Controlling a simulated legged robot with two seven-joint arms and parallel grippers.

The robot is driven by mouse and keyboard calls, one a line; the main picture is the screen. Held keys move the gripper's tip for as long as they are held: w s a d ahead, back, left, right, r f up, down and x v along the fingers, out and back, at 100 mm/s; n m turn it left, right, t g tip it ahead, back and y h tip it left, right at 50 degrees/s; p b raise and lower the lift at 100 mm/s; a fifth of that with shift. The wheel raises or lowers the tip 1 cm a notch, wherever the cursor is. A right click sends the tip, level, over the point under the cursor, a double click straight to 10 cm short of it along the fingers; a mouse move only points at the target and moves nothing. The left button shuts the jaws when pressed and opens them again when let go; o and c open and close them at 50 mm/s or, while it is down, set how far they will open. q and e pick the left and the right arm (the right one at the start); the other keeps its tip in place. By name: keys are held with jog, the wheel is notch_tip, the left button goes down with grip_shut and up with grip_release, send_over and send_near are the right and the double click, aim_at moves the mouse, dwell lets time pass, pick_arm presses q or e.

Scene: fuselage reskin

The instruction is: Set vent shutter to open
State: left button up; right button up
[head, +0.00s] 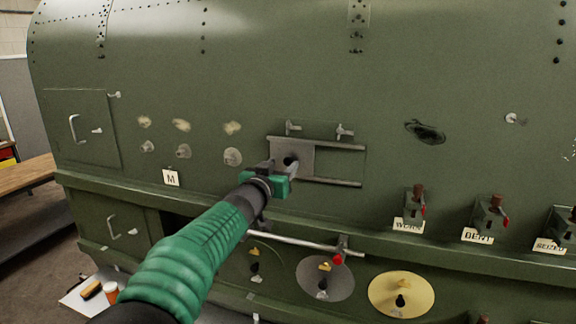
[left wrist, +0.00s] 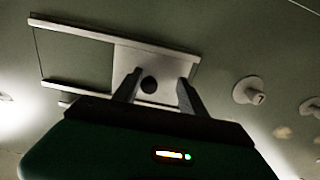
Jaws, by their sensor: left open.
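The vent shutter (head: 304,160) is a grey sliding plate between two horizontal rails on the green fuselage side. It sits at the left end of the rails in the head view; a flat green area shows between the rails to its right. A dark round knob or hole (left wrist: 149,85) is on the plate. My left gripper (head: 281,169) is in front of the plate's lower left part. In the left wrist view its two fingers (left wrist: 159,80) are open, with the dark round spot between them, nearer the left finger. Whether they touch the plate I cannot tell.
Two small latches (head: 316,130) sit above the upper rail. Round knobs (head: 232,156) stand out to the left. A handrail (head: 300,242) runs below, and labelled fittings (head: 414,207) line the ledge at right. A wooden bench (head: 25,178) is at far left.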

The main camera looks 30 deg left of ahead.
pick_arm(q)
jog(key=shift+s+a+f, duration=0.1)
jog(key=shift+a+f, duration=0.15)
jog(key=shift+s, duration=0.25)
jog(key=d+p+v, duration=0.1)
jog(key=p+v, duration=0.7)
jog(key=v, duration=1)
jog(key=shift+r, duration=0.35)
pick_arm(e)
jog(key=w+v, duration=0.1)
jog(key=v, duration=0.7)
jog(key=shift+w+a+r, duration=0.15)
jog(key=shift+w, duration=0.1)
